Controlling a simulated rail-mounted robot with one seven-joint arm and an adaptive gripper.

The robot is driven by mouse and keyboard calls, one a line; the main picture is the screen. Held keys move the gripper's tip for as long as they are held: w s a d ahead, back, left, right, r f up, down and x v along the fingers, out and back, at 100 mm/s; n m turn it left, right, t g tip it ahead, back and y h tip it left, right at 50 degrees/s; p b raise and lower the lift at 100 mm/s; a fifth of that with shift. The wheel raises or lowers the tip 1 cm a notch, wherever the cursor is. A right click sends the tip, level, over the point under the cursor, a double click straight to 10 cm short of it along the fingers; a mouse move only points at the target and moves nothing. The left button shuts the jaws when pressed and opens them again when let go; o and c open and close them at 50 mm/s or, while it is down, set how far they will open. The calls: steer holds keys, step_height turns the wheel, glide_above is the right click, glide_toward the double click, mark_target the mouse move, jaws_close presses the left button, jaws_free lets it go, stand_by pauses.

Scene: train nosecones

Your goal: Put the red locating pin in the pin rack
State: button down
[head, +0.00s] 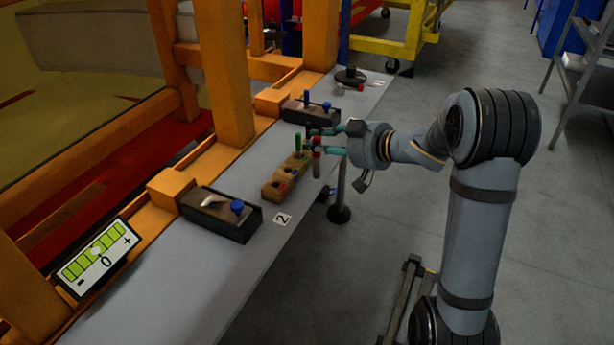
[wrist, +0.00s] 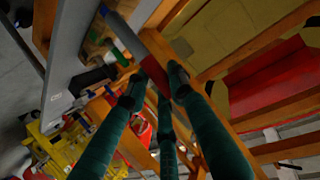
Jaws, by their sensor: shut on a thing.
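My gripper (head: 319,142), with teal fingers, is shut on the red locating pin (head: 316,154), which hangs roughly upright beside the pin rack in the head view. The fingers hide part of the pin.
A dark box with a blue knob (head: 222,215) stands nearer on the ledge (head: 150,275), and another dark box (head: 312,113) stands beyond the rack. Orange posts (head: 218,70) rise along the left. A black round part (head: 350,76) sits at the far end.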

steer(key=shift+s+a+r, duration=0.2)
steer(key=shift+s+a, duration=0.1)
steer(key=shift+s, duration=0.05)
steer(key=w+a+f, duration=0.6)
steer(key=a+f, duration=0.4)
steer(key=shift+a+f+n, duration=0.15)
steer(key=shift+f+n, duration=0.15)
steer(key=shift+f, duration=0.1)
steer(key=shift+f, duration=0.2)
steer(key=c, duration=1.5)
jaws_free()
steer(key=shift+c, duration=0.2)
